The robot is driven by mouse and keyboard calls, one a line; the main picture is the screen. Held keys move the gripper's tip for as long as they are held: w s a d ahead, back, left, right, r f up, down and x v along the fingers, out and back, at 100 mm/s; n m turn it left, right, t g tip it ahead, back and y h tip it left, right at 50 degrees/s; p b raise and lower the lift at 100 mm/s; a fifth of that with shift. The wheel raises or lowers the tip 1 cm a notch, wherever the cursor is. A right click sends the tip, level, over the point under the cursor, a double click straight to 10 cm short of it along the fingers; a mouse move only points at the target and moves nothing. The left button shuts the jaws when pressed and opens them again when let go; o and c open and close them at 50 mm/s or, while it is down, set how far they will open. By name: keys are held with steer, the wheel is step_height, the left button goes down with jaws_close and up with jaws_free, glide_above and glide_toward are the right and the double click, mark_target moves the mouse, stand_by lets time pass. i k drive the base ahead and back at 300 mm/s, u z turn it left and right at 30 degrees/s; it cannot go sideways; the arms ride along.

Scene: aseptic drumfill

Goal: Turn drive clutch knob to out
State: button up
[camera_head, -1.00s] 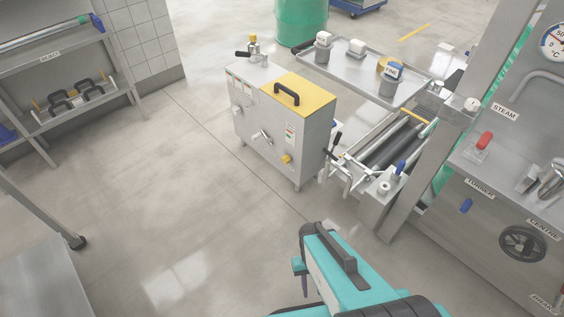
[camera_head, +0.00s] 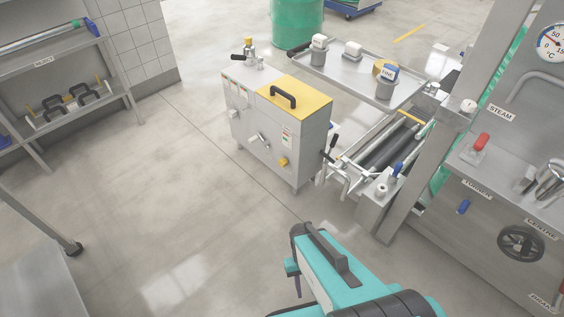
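No label reading drive clutch is legible, so I cannot tell which knob it is. A steel cabinet (camera_head: 262,128) with a yellow lid stands at the middle of the head view. Its front carries a small yellow knob (camera_head: 283,162) at the lower right and a steel lever-like handle (camera_head: 258,140) left of it. Their positions are too small to read. A black-gripped lever (camera_head: 331,145) stands at the cabinet's right side. My teal arm enters at the bottom, well short of the cabinet. My gripper's fingertips do not show.
A roller conveyor (camera_head: 385,150) and a tray (camera_head: 345,72) with several containers lie right of the cabinet. A steel post and a panel (camera_head: 500,200) with a red handle and black handwheel stand at right. Shelves (camera_head: 50,75) are at left. Floor before the cabinet is clear.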

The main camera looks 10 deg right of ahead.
mark_target(283, 162)
steer(key=i, duration=0.85)
steer(key=z, duration=0.5)
steer(key=k, duration=0.15)
steer(key=u, duration=3.05)
steer(key=i, duration=0.6)
